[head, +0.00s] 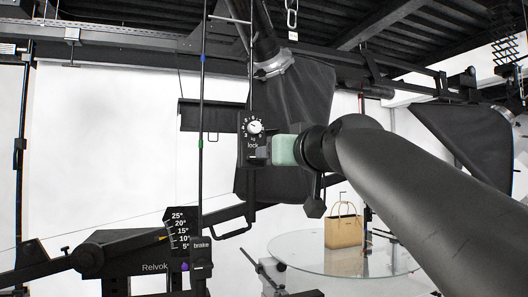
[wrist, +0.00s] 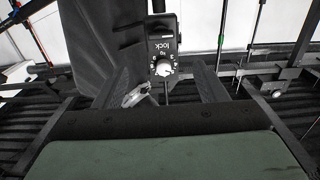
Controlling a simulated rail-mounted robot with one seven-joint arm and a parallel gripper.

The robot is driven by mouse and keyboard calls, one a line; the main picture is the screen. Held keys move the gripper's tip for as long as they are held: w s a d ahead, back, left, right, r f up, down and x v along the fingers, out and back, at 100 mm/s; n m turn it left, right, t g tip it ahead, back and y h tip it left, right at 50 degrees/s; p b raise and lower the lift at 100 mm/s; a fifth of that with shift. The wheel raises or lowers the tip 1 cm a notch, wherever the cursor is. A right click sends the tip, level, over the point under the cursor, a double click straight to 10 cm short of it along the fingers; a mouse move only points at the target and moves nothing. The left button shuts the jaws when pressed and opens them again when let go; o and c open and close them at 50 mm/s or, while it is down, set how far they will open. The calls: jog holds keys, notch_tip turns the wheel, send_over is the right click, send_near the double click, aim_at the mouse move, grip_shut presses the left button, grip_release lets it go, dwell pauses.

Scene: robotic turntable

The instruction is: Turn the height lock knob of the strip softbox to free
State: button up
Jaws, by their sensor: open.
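The height lock knob (head: 255,127) is a small white dial on a black box labelled "lock" (head: 252,146), with numbers around it. The box hangs on a thin vertical rod in front of the dark strip softbox (head: 300,90). In the wrist view the knob (wrist: 164,69) appears upside down, between and beyond my two fingers. My gripper (wrist: 163,82) is open, with a finger on each side of the knob and nothing held. In the head view my gripper (head: 260,152) is at the right of the lock box, just below the knob. Whether it touches is unclear, and the dial's pointer is too small to read.
A tan handbag (head: 343,232) stands on a round glass turntable (head: 300,254) below. A black angle scale with a brake (head: 185,235) is at lower left. Thin vertical rods (head: 201,120) and a second dark softbox (head: 465,145) flank the area.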

jog(key=p+x, duration=0.6)
jog(key=x, duration=0.7)
jog(key=shift+w+a, duration=0.2)
jog(key=shift+w, duration=0.15)
jog(key=shift+c, duration=0.3)
jog(key=c, duration=0.9)
